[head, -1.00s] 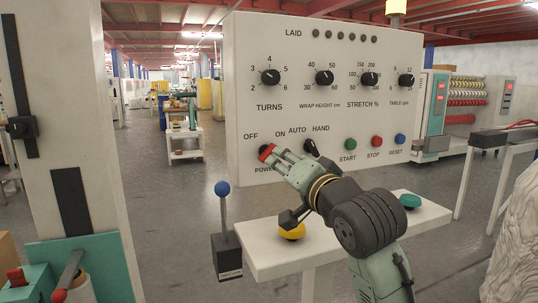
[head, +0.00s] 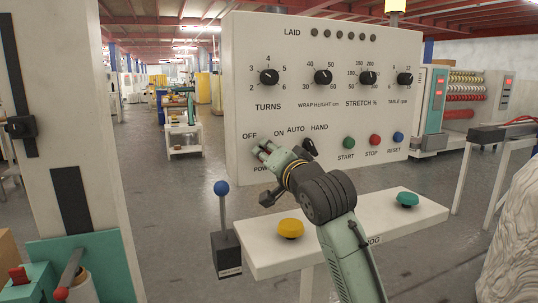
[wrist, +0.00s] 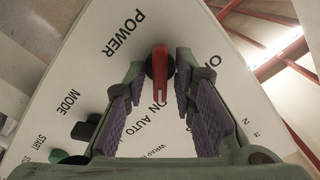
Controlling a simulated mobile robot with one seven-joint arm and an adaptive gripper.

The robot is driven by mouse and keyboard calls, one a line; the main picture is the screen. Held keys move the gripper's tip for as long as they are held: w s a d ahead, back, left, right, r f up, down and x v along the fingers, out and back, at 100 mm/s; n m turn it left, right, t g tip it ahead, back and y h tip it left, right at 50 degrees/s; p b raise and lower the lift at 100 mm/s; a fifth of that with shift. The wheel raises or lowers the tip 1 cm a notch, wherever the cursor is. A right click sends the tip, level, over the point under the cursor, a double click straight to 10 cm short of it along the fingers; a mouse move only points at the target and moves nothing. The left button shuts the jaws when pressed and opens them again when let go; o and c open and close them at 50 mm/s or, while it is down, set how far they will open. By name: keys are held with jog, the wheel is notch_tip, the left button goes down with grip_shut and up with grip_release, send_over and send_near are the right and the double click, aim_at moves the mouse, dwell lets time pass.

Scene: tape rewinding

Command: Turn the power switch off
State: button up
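The power switch shows in the wrist view as a red handle (wrist: 160,75) on a dark round base. Its longer end points down the picture toward the ON label. My gripper (wrist: 159,68) is open, with one purple-padded finger on each side of the red handle and a gap on both sides. In the head view my gripper (head: 265,150) is at the lower left of the white control panel (head: 330,110), between the OFF and ON labels, and hides the switch.
The AUTO/HAND mode knob (head: 309,145) sits close to the right of my gripper. Green START (head: 348,142), red STOP (head: 374,140) and blue RESET (head: 398,137) buttons are farther right. Below are a yellow button (head: 290,227), a green button (head: 408,199) and a blue-topped lever (head: 222,188).

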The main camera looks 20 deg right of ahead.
grip_shut()
jog(key=shift+n, duration=0.3)
jog(key=shift+n+b, duration=1.4)
jog(key=shift+n, duration=7.2)
jog(key=shift+o, duration=1.2)
grip_release()
